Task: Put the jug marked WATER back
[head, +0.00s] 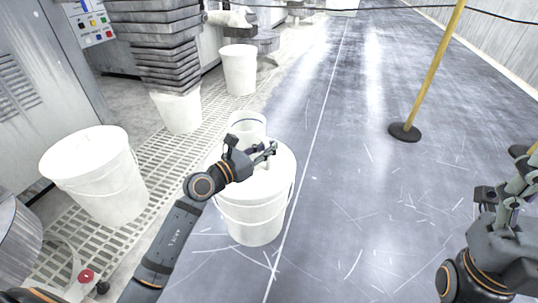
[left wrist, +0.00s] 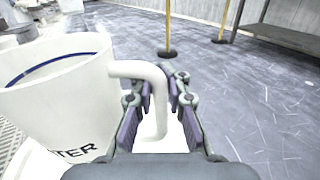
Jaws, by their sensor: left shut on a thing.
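The white jug (left wrist: 55,95) fills the left of the left wrist view, and the letters "TER" show on its side. Its handle (left wrist: 158,95) stands between the fingers of my left gripper (left wrist: 158,98), which is shut on it. In the head view the jug (head: 247,122) is upright, just behind my left gripper (head: 265,153), over the lidded white bucket (head: 255,215). I cannot tell whether the jug touches the lid. My right gripper (head: 508,190) is at the right edge of the head view, far from the jug, and its fingers are unclear.
An open-topped white bucket (head: 95,180) stands at the left on a grating. A yellow post (head: 430,75) with a black base stands at the right. The scratched middle floor is clear.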

